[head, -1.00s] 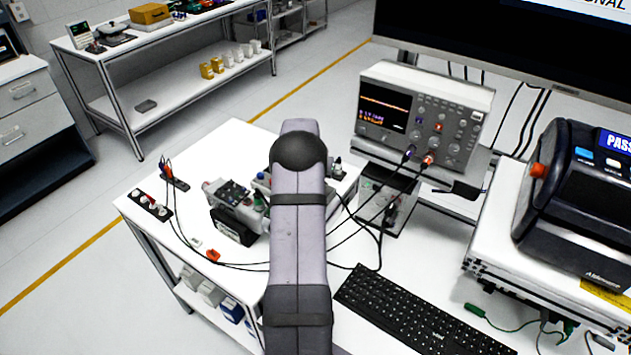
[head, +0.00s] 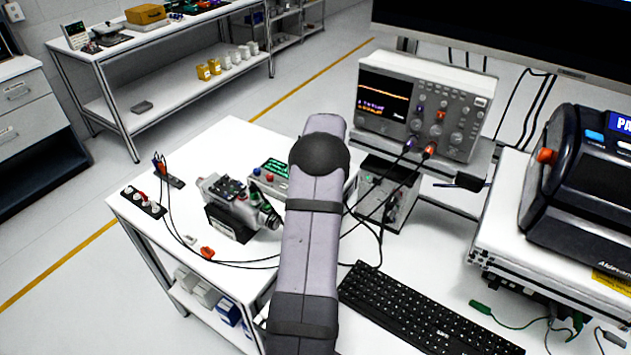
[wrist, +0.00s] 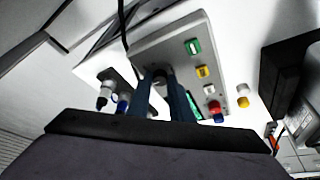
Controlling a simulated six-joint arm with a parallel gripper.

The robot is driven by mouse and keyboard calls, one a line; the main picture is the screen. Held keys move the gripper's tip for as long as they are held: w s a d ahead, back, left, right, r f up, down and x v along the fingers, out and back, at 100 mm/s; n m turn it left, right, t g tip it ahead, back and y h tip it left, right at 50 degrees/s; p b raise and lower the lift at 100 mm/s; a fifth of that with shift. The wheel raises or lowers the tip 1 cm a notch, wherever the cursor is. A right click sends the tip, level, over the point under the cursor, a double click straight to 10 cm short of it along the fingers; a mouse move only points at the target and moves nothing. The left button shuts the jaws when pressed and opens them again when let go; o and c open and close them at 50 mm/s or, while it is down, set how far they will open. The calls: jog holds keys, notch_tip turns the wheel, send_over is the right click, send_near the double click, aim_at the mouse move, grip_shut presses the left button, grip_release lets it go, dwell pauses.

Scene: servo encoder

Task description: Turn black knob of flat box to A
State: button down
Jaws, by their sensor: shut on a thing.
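The flat box (wrist: 205,80) is grey and fills the middle of the wrist view, tilted, with a green part, a yellow part and white and red buttons on its face. In the head view, part of the flat box (head: 268,170) shows left of my arm, which hides the rest. My gripper (wrist: 157,85) has its two blue fingers down at the box face, shut on the black knob (wrist: 158,74). Only a little of the knob shows between the fingers. The letter marks around it cannot be read.
A grey device with a cylindrical end (head: 235,205) stands left of the box. Cables run across the table to the oscilloscope (head: 420,105). A keyboard (head: 425,305) lies in front.

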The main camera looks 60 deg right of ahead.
jog(key=shift+n, duration=0.3)
jog(key=c, duration=1.6)
grip_release()
jog(key=shift+r, duration=0.1)
